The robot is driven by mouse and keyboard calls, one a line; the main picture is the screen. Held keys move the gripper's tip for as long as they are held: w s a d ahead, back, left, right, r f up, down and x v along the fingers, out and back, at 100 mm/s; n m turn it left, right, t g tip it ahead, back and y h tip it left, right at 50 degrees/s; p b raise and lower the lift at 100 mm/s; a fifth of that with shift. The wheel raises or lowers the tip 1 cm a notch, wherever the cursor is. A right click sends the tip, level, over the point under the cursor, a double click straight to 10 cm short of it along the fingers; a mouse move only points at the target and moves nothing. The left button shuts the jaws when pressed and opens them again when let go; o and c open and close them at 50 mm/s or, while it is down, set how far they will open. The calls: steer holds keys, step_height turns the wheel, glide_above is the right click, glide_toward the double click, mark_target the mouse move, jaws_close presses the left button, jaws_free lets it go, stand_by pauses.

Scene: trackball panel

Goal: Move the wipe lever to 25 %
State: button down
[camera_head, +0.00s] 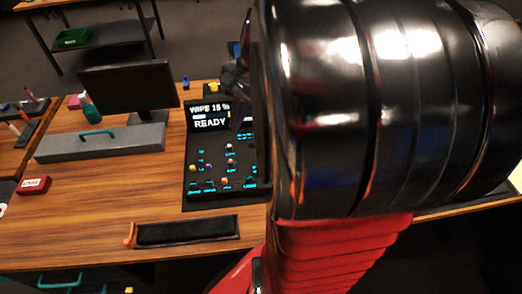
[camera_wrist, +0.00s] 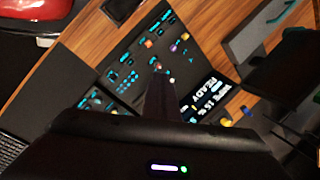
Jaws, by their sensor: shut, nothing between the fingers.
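The dark control panel (camera_head: 208,170) stands on the wooden desk, partly hidden by my arm in the head view. Its screen (camera_head: 208,116) reads "WIPE 15 %" and "READY", though the last digit is small. The panel also shows in the wrist view (camera_wrist: 128,60), with coloured knobs and cyan markings. I cannot tell which control is the wipe lever; it may be hidden. My gripper (camera_wrist: 160,80) is shut and empty, its dark fingers over the panel beside the screen. I cannot tell whether the tips touch a control.
A black padded rest (camera_head: 187,231) lies in front of the panel. A monitor (camera_head: 130,88) and a grey box with a teal handle (camera_head: 70,145) stand to the left. A red box (camera_head: 33,185) lies at far left. The desk's left front is clear.

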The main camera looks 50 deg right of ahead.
steer(key=s+a+r+n+t, duration=0.1)
steer(key=s+a+r+n, duration=0.1)
steer(key=a+n, duration=0.7)
steer(key=s+a+r+n+t+h, duration=0.1)
steer(key=s+a+r+n, duration=0.1)
steer(key=s+a+n, duration=0.3)
steer(key=a+n, duration=0.3)
steer(key=a, duration=0.4)
steer(key=shift+s+r+n+t+h, duration=0.2)
steer(key=shift+s+n+t+h, duration=0.1)
steer(key=shift+n+t, duration=0.1)
